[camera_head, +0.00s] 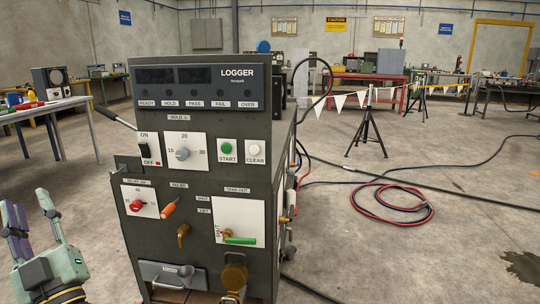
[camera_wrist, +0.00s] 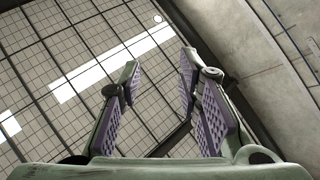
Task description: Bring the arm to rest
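My gripper (camera_head: 36,214) is at the lower left of the head view, left of the logger cabinet and apart from it. Its two fingers point up and stand apart with nothing between them. In the wrist view my gripper (camera_wrist: 158,75) shows two purple-padded fingers, open and empty, against the ceiling. The dark green logger cabinet (camera_head: 262,150) stands in the middle of the head view. Its front has a dial, green and white buttons, a red knob, an orange handle and a green lever. No spool can be made out.
A table (camera_head: 60,108) with tools stands at the left. A red bench (camera_head: 352,76), a black tripod (camera_head: 370,125) and a pennant line are behind. Red and black hoses (camera_head: 392,208) lie coiled on the floor at the right. The right-hand floor is otherwise mostly clear.

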